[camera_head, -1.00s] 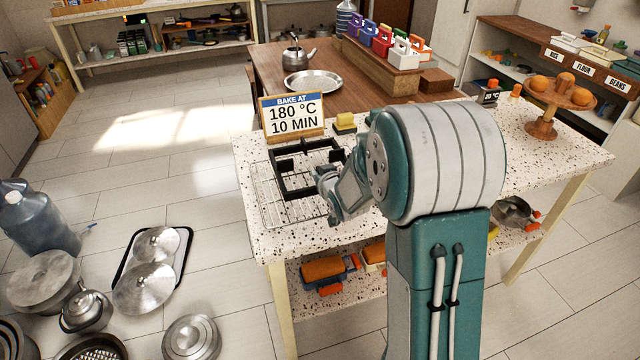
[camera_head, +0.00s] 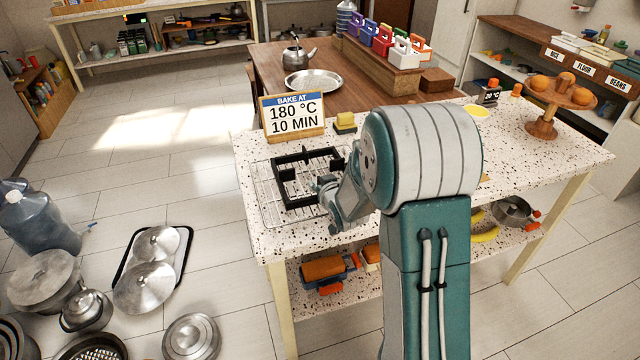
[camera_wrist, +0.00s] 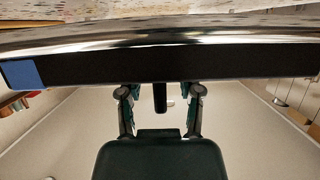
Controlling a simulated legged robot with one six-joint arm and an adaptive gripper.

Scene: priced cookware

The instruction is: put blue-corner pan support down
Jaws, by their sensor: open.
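The blue-corner pan support (camera_head: 284,172) is a black square frame with short inward prongs. In the head view it lies on the wire rack (camera_head: 262,202) on the speckled counter. Its blue corner shows in the wrist view as a blue patch (camera_wrist: 24,75) at the left of the long black bar. My gripper (camera_head: 326,188) is at the support's right side in the head view, its tips partly hidden there. In the wrist view my gripper's fingers (camera_wrist: 160,92) stand apart near the bar, with a black prong between them. Exact contact is unclear.
A bake sign (camera_head: 293,115) and a yellow sponge block (camera_head: 345,122) stand behind the rack on the counter (camera_head: 405,245). A wooden stand with orange items (camera_head: 548,118) is at the far right. Pots and lids lie on the floor at left.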

